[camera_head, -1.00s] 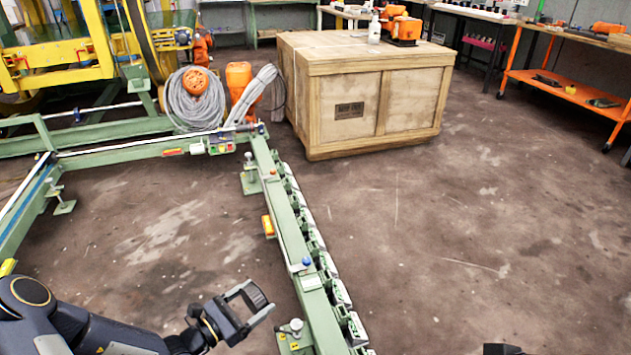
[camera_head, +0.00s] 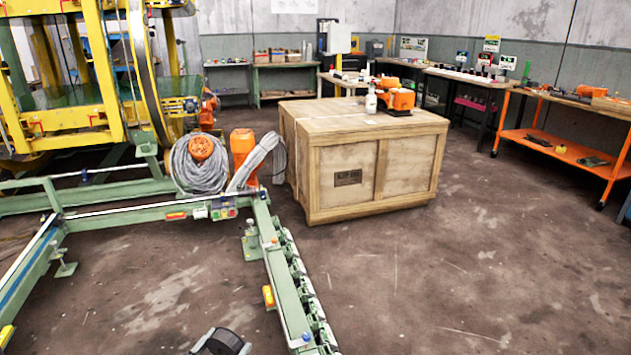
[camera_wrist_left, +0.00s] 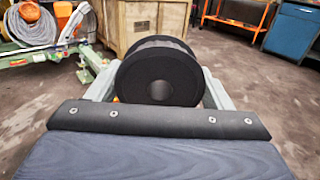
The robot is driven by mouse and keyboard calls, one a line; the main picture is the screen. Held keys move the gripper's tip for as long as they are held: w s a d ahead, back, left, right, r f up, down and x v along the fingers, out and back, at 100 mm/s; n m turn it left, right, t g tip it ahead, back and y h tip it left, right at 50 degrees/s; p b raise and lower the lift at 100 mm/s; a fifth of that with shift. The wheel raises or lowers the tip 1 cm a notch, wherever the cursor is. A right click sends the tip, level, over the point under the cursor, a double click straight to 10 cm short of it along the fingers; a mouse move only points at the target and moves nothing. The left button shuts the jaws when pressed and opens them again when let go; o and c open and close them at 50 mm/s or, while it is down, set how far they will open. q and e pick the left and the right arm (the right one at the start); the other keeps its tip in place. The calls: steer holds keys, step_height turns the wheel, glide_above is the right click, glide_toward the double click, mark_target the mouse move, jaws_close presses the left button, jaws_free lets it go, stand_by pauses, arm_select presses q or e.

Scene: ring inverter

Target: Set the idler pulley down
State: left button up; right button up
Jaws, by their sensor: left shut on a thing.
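The idler pulley (camera_wrist_left: 160,62) is a black spool-like wheel with a wide round flange and a grey centre. In the left wrist view it sits between the two grey fingers of my left gripper (camera_wrist_left: 159,88), which is shut on it. In the head view only the top of the left gripper (camera_head: 220,343) and a dark part of the pulley show at the bottom edge, left of the green rail. The pulley is held clear of the floor. My right gripper is not in view.
A green roller rail (camera_head: 285,285) runs toward the bottom of the head view. A wooden crate (camera_head: 395,180) stands beyond it, bearing an orange tool (camera_head: 398,98) and a white bottle (camera_head: 371,101). An orange shelf cart (camera_head: 565,150) stands at right. The floor right of the rail is clear.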

arm_select(q)
steer(key=s+r+n+y+p, duration=0.1)
steer(key=r+n+y+p, duration=0.1)
steer(key=r+p, duration=0.6)
steer(key=s+r+n+t+y+p, duration=0.1)
steer(key=r+y+p, duration=0.3)
steer(key=r+p, duration=0.4)
steer(key=s+n+p, duration=0.1)
steer(key=p, duration=0.3)
steer(key=shift+a+r+y, duration=0.3)
steer(key=shift+a+y, duration=0.05)
steer(key=shift+y, duration=0.05)
steer(key=shift+s, duration=0.1)
